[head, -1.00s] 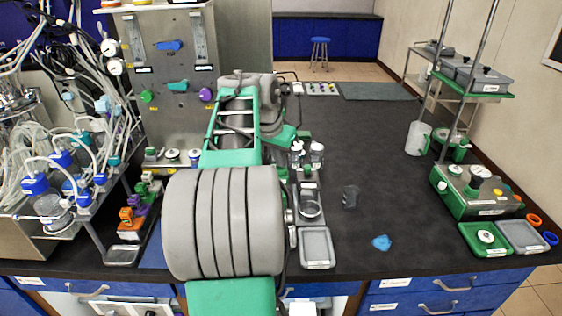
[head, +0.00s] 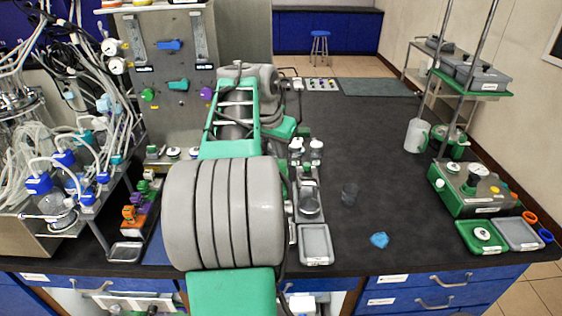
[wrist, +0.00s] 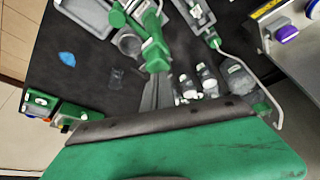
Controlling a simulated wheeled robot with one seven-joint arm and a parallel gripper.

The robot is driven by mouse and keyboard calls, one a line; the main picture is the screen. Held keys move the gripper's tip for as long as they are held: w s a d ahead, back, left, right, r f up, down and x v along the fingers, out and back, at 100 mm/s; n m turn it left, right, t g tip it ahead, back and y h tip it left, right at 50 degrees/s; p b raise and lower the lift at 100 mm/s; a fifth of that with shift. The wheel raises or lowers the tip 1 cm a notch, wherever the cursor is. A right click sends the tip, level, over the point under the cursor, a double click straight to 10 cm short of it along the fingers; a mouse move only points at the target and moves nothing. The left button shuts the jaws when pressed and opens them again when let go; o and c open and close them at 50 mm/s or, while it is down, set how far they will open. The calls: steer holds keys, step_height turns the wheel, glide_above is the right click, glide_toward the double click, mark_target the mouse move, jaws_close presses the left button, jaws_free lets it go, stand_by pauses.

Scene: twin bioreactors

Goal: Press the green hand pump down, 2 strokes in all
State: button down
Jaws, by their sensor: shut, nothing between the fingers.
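The green hand pump (wrist: 154,52) shows at the top middle of the wrist view, with green parts and a round clear cup beside it. In the head view what looks like the same pump's green top (head: 307,171) shows just right of my arm, and my arm hides part of it. My gripper (wrist: 157,95) is shut and empty, its grey fingers pointing at the pump's green handle. The fingertips are right by the handle; I cannot tell whether they touch. In the head view my arm hides the gripper.
Two small bottles (head: 316,150) stand behind the pump. A grey tray (head: 316,245) lies in front of it. A dark clear cup (head: 349,194) and a blue piece (head: 379,240) lie to the right. Tubed equipment (head: 65,170) crowds the left. The bench's right middle is mostly clear.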

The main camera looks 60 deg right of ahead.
steer(key=shift+f+b, duration=1.1)
steer(key=shift+f, duration=0.4)
steer(key=shift+r+p, duration=1.5)
steer(key=shift+r, duration=0.15)
step_height(320, 180, up, 6)
steer(key=p, duration=0.5)
